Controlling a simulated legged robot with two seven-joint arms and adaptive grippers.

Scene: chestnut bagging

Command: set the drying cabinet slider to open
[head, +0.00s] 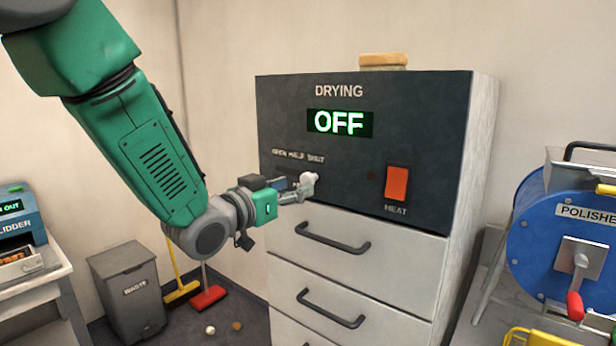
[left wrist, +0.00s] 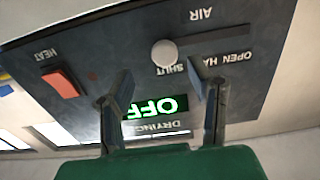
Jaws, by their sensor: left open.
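The drying cabinet (head: 418,130) has a dark front panel with labels OPEN, HALF and SHUT above a slider. The slider's pale round knob (head: 309,178) shows just past my left gripper (head: 302,192), which hides most of the slot. In the left wrist view, which is upside down, the knob (left wrist: 164,53) sits at the SHUT end of the slot (left wrist: 222,36). There my left gripper (left wrist: 160,72) is open and empty, its fingers apart and pointing at the panel on either side of the knob's line. I cannot tell whether they touch it. My right gripper is not in view.
The green display (head: 340,122) reads OFF. A red HEAT switch (head: 397,184) is right of the slider. Drawers with dark handles (head: 332,240) lie below.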

